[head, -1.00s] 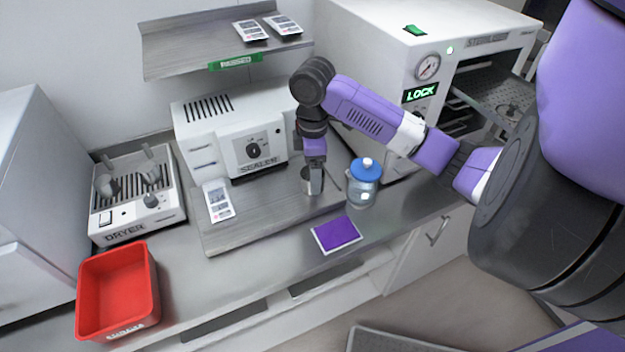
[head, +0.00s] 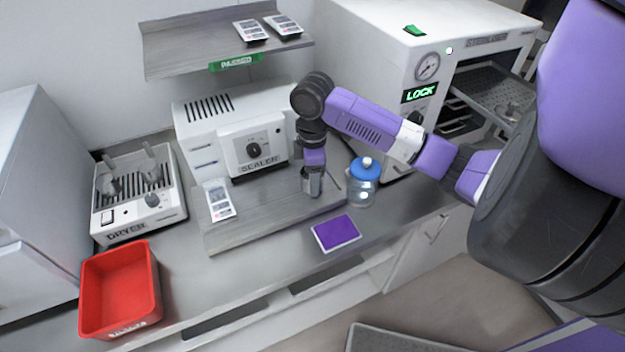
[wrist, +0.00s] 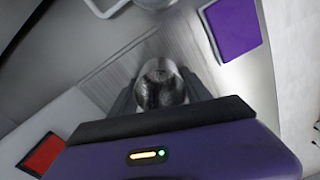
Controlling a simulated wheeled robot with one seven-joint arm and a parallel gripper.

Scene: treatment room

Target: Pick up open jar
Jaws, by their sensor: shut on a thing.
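A small grey metallic jar (head: 312,190) is at the right part of the grey board on the counter. In the wrist view the jar (wrist: 160,86) sits between my two fingers, with its round, dark opening facing the camera. My gripper (head: 312,180) points down and is shut on the jar. The fingers hide part of its sides in the head view. I cannot tell whether its base is off the board.
A clear jar with a blue lid (head: 364,184) stands close to the right of my gripper. A purple pad (head: 336,234) lies in front. The sealer (head: 254,150) is behind, the dryer (head: 138,205) and red bin (head: 120,290) left. A shelf (head: 200,50) overhangs behind.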

